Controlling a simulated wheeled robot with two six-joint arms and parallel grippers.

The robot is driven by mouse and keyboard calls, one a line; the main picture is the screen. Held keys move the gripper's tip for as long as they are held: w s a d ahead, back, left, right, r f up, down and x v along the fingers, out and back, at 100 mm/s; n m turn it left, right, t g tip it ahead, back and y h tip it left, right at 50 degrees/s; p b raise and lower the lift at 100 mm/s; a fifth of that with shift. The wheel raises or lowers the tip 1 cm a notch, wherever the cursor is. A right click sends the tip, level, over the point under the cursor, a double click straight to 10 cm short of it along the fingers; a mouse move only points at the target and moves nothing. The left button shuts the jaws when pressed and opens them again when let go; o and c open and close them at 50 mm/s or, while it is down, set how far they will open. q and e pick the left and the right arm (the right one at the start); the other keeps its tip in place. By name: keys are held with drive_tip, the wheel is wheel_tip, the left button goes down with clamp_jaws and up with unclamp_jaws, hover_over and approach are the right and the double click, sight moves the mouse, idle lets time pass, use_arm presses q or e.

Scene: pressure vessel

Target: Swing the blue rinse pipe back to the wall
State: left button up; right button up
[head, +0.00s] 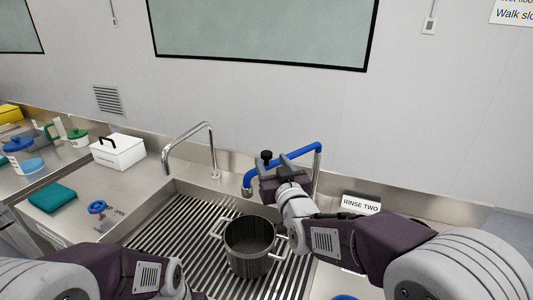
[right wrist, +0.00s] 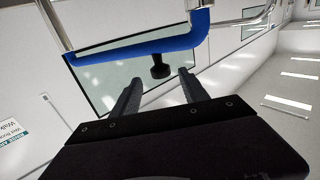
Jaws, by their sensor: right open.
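The blue rinse pipe (head: 306,150) runs left from its steel post and ends in a down-turned nozzle over the sink's back right part. A black knob (head: 267,155) stands up near its outer part. My right gripper (head: 276,168) is open at the pipe, close to the knob. In the right wrist view the blue pipe (right wrist: 130,50) crosses beyond my open fingers (right wrist: 160,88), and the black knob (right wrist: 160,69) shows between and beyond the fingertips. I cannot tell whether they touch. My left arm shows at the lower left, but its gripper is out of view.
A steel pot (head: 250,242) with two handles stands on the slatted sink floor. A bare steel faucet (head: 189,132) stands left of the pipe. A "RINSE TWO" sign (head: 361,204) is at right. A white box (head: 118,151) and teal cloth (head: 52,197) sit on the left counter.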

sight(265, 151)
drive_tip(key=p+x, duration=0.2)
drive_tip(key=x, duration=0.4)
drive_tip(key=shift+w+a+r+p, duration=0.15)
drive_tip(key=shift+w+a+p, duration=0.1)
drive_tip(key=shift+p, duration=0.1)
use_arm(q)
drive_tip(key=r, duration=0.3)
drive_tip(key=shift+s+d, duration=0.25)
drive_tip(key=shift+s, duration=0.15)
use_arm(e)
drive_tip(key=shift+w+a, duration=0.15)
drive_tip(key=shift+w, duration=0.55)
clamp_jaws()
